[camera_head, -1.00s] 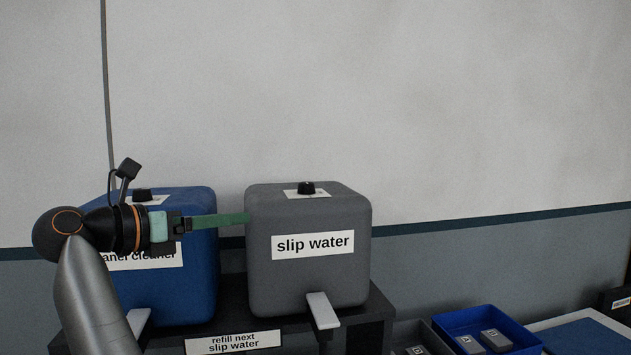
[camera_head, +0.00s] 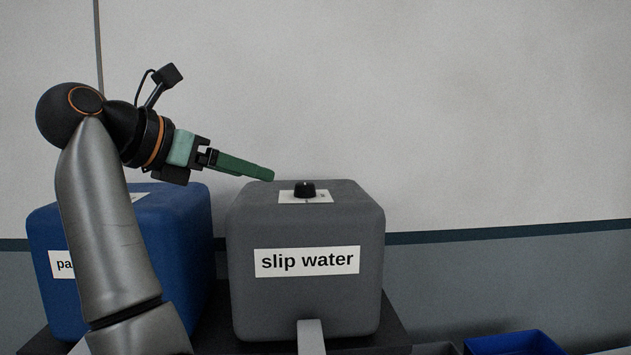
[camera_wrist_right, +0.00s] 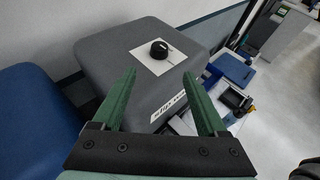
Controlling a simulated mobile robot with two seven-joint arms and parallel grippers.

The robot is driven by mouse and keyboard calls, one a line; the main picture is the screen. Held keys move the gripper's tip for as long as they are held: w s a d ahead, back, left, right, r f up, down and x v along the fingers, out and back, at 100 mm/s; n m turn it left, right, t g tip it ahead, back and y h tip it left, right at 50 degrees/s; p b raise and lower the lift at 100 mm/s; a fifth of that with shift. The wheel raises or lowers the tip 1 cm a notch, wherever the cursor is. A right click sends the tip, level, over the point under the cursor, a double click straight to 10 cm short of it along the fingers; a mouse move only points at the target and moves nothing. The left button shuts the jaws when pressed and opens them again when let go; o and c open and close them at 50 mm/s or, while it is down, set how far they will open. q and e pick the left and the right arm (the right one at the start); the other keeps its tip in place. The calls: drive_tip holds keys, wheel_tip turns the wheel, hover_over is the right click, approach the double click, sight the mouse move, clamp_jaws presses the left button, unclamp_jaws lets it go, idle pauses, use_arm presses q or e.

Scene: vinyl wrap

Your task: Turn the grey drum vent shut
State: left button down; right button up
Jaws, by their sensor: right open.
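The grey drum (camera_head: 306,300), labelled "slip water", stands on a dark stand. Its vent, a black knob (camera_head: 304,189) on a white plate, is on the drum's top; the knob also shows in the right wrist view (camera_wrist_right: 159,49). My right gripper (camera_head: 270,175) is at the upper left of the drum, fingers pointing right toward the knob and apart from it. In the right wrist view its two green fingers (camera_wrist_right: 160,95) are spread and empty, with the knob ahead between and beyond the tips. The left gripper is not in view.
A blue drum (camera_head: 185,240) stands left of the grey one, partly hidden by my right arm. A blue bin (camera_head: 512,344) is at the lower right. The wall (camera_head: 450,100) rises behind; the space above the grey drum is clear.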

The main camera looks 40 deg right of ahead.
sight(301, 184)
drive_tip(key=x, duration=0.4)
drive_tip(key=p+x, duration=0.1)
drive_tip(key=x, duration=0.7)
drive_tip(key=shift+d+r, duration=0.15)
drive_tip(key=shift+d, duration=0.3)
clamp_jaws()
